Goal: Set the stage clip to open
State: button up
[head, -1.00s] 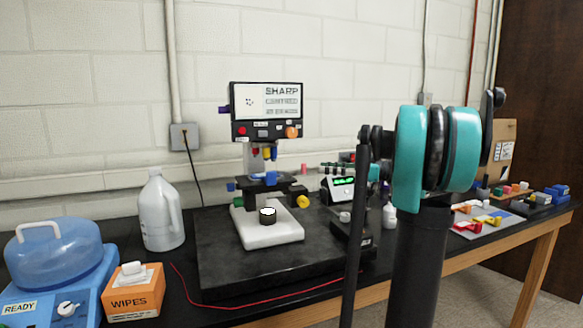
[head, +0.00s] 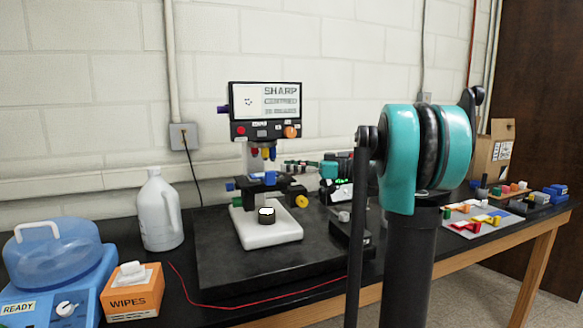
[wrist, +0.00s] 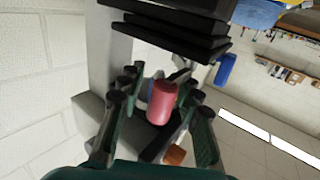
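The microscope (head: 265,120) stands on a dark slab, with a bright screen reading SHARP. Its dark stage (head: 262,187) carries a blue piece (head: 270,178); I cannot tell for sure which part is the stage clip. My gripper (head: 287,166) is just right of the objectives, above the stage's right side. In the wrist view my gripper (wrist: 160,84) has its two green and black fingers apart. A pink-red cylinder (wrist: 162,102) shows between them, with no clear contact. A blue cylinder (wrist: 226,70) lies beyond the right finger. The pink cylinder is hidden in the head view.
A white jug (head: 160,215), a wipes box (head: 133,292) and a blue machine (head: 60,270) stand at the left. A yellow knob (head: 301,201) is at the stage's right. Small coloured parts (head: 480,222) lie on the right of the bench. A red cord (head: 230,306) crosses the front.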

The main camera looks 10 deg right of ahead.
jog(key=shift+c, duration=0.4)
grip_shut()
